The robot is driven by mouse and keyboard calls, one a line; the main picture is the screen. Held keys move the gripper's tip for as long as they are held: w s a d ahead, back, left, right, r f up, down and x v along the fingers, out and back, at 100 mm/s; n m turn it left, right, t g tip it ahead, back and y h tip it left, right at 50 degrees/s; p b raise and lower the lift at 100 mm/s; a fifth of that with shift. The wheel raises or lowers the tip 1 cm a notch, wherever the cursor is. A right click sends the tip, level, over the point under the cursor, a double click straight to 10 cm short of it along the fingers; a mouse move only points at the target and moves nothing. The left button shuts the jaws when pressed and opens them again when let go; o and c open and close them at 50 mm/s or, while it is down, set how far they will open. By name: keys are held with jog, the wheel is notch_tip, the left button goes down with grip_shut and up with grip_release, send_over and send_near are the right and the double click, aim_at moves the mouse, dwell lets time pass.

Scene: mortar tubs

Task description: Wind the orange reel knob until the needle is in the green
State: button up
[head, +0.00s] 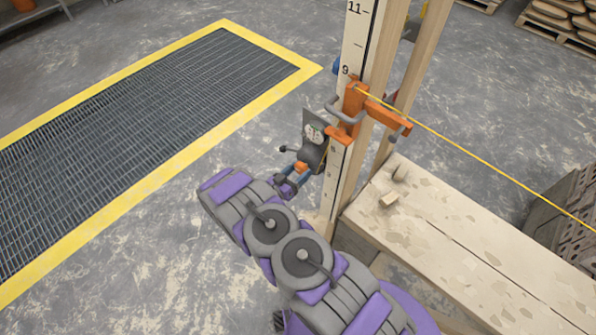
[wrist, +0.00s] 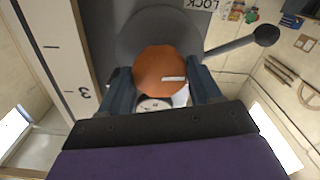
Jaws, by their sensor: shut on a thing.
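The orange reel knob (wrist: 168,72) sits in front of a grey round reel in the wrist view, with a short white mark on its face. My gripper (wrist: 165,92) has one blue-grey finger on each side of the knob and is shut on it. In the head view my gripper (head: 293,178) meets the knob (head: 301,167) beside the wooden post. The round gauge (head: 314,132) shows in the head view above the reel, too small to read its needle. In the wrist view a white dial (wrist: 154,103) is partly hidden below the knob.
A grey lever with a ball end (wrist: 266,35) sticks out near a LOCK label. An orange clamp (head: 356,105) holds a taut yellow line (head: 470,153) running right.

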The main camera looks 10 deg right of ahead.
jog(key=shift+a, duration=0.1)
jog(key=o, duration=1.1)
jog(key=p+v, duration=0.2)
jog(key=v, duration=1.5)
jog(key=shift+s+a+f, duration=0.1)
jog(key=shift+a, duration=0.05)
